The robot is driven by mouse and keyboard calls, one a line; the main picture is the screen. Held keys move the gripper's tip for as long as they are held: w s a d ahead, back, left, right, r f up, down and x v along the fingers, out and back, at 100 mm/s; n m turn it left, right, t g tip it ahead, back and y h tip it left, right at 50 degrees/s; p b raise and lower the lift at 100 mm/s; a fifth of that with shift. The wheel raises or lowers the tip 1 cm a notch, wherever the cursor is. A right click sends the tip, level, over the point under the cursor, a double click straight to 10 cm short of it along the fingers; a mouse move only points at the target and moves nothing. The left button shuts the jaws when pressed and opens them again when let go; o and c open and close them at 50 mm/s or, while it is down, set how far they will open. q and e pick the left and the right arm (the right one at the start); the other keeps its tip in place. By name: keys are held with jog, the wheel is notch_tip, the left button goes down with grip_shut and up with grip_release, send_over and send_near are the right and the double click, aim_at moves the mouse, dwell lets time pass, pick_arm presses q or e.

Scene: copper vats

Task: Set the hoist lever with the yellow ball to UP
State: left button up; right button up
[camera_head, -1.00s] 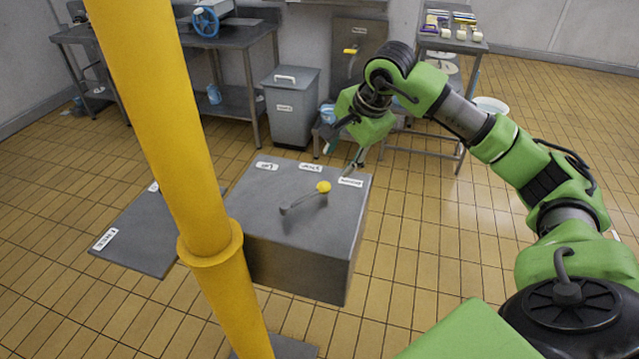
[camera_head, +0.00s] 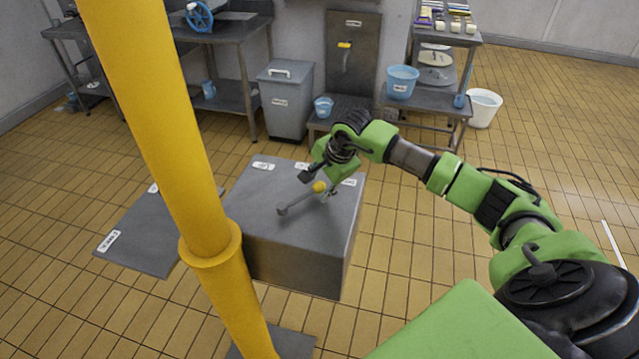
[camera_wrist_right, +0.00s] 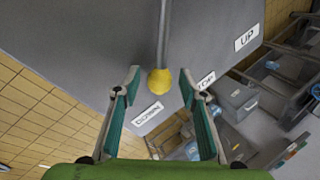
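The hoist lever (camera_head: 298,201) is a grey rod with a yellow ball (camera_head: 319,187) at its end, on top of a grey box (camera_head: 290,264). The rod leans to the right, toward the label at the box's right. In the right wrist view the yellow ball (camera_wrist_right: 160,82) lies between the tips of my right gripper (camera_wrist_right: 157,80), which is open around it. The labels UP (camera_wrist_right: 246,37), STOP (camera_wrist_right: 207,79) and DOWN (camera_wrist_right: 147,114) show there. The ball is nearest STOP and DOWN. In the head view my right gripper (camera_head: 316,186) is at the ball. My left gripper is not in view.
A yellow post (camera_head: 165,130) stands in front, left of the box. A grey floor plate (camera_head: 150,235) lies left of it. A grey bin (camera_head: 286,100), a blue bucket (camera_head: 402,82) and benches stand behind. The floor at the right is clear.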

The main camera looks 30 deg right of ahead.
grip_shut()
